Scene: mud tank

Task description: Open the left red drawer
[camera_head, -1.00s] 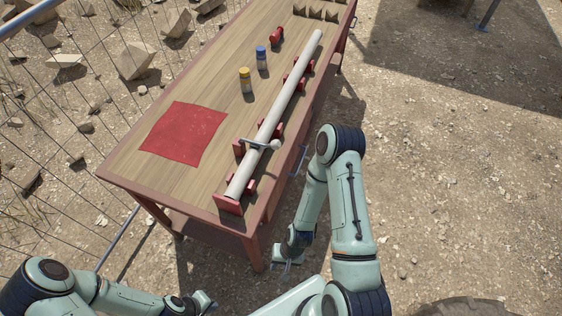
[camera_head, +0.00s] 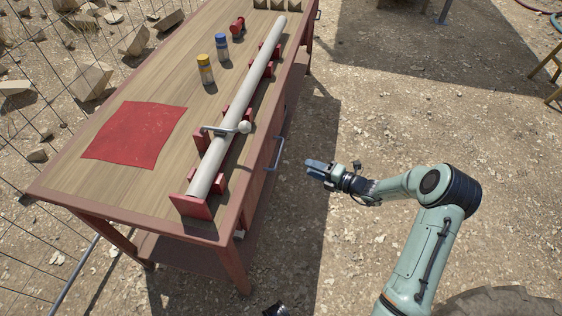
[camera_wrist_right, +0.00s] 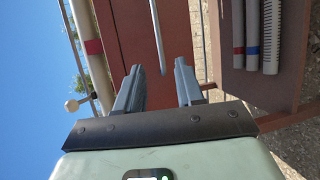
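The left red drawer (camera_head: 258,182) is in the near side of the workbench and looks shut. Its grey-blue bar handle (camera_head: 276,154) stands out from the front. In the right wrist view the red-brown drawer front (camera_wrist_right: 122,35) and the handle (camera_wrist_right: 157,38) show beyond the fingers. My right gripper (camera_head: 310,169) is to the right of the handle, apart from it, fingers pointing at the bench. In the wrist view its fingers (camera_wrist_right: 158,88) are open and empty, with the handle in line with the gap. Only a dark fragment, possibly my left gripper, shows at the bottom edge.
The workbench top (camera_head: 160,170) holds a long pale pipe (camera_head: 245,95) in red supports, a red cloth (camera_head: 135,134), and yellow (camera_head: 205,70) and blue (camera_head: 222,46) containers. Tubes (camera_wrist_right: 252,35) lie below. Open gravel (camera_head: 340,240) is right of the bench.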

